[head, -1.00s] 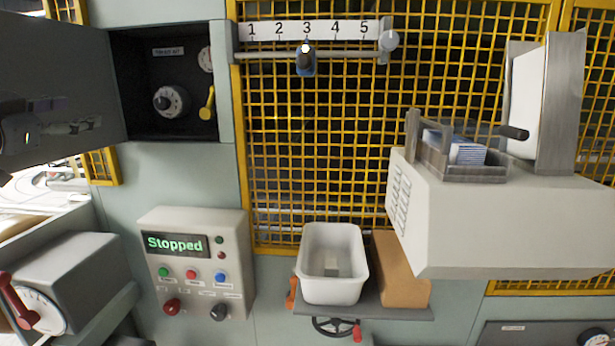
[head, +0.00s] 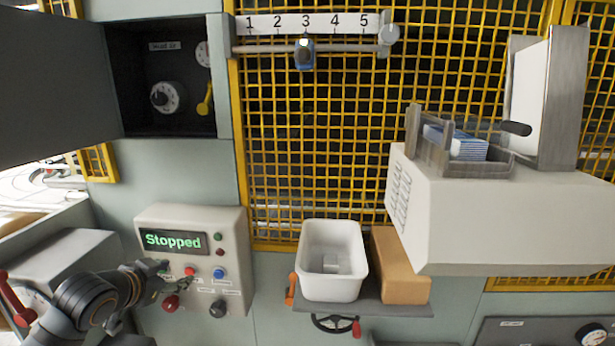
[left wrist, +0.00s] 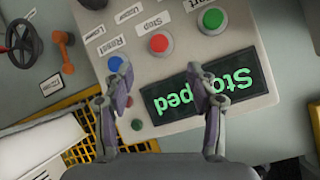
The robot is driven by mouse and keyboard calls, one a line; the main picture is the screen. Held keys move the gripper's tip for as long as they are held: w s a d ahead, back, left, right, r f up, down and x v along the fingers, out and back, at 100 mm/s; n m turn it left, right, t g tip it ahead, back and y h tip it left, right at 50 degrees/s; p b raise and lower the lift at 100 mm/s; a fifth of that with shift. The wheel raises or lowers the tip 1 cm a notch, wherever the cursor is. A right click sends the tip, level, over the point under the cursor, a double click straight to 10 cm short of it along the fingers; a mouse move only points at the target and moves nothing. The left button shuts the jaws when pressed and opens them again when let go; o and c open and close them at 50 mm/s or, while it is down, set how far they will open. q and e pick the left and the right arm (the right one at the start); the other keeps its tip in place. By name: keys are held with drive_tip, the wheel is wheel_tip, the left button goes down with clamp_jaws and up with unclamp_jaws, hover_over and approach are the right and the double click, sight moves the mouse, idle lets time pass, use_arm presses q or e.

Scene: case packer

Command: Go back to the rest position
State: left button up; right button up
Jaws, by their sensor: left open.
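My left gripper (head: 172,277) is at the lower left in the head view, in front of the control panel (head: 150,222), and covers part of its button row. In the left wrist view the gripper (left wrist: 168,85) has its two fingers apart with nothing between them. The panel's display (left wrist: 185,100) reads "Stopped" and appears upside down there. Past the fingertips are the blue Reset button (left wrist: 116,65), the red Stop button (left wrist: 158,43) and the green Start button (left wrist: 212,18). I cannot tell whether a finger touches the panel. My right gripper is in neither view.
An open cabinet (head: 130,75) with a dial and yellow lever is at the upper left. A white bin (head: 310,285) and a brown box (head: 402,275) sit on a shelf. A beige machine (head: 490,225) juts out at right. A red-handled grey unit stands at lower left.

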use_arm(q)
drive_tip(key=s+d+f+n+g, duration=0.1)
drive_tip(key=s+d+f+g, duration=0.15)
drive_tip(key=s+f, duration=0.45)
drive_tip(key=s+d+f+n+g, duration=0.1)
drive_tip(key=s+d+f+g, duration=0.3)
drive_tip(key=f, duration=0.6)
drive_tip(key=s+f+n+g+y, duration=0.15)
drive_tip(key=s+f, duration=0.25)
drive_tip(key=s, duration=0.4)
drive_tip(key=s+f+n, duration=0.2)
drive_tip(key=s+f, duration=0.2)
drive_tip(key=s, duration=0.5)
wheel_tip(320, 180, down, 35)
drive_tip(key=s+a+g+b, duration=0.2)
drive_tip(key=b, duration=0.6)
drive_tip(key=s+a+f+b, duration=0.1)
drive_tip(key=s+f+b, duration=0.3)
drive_tip(key=s+f, duration=1.3)
wheel_tip(320, 180, down, 2)
drive_tip(key=shift+s+a+f+g, duration=0.2)
drive_tip(key=shift+s+f+g, duration=0.1)
drive_tip(key=shift+s, duration=0.1)
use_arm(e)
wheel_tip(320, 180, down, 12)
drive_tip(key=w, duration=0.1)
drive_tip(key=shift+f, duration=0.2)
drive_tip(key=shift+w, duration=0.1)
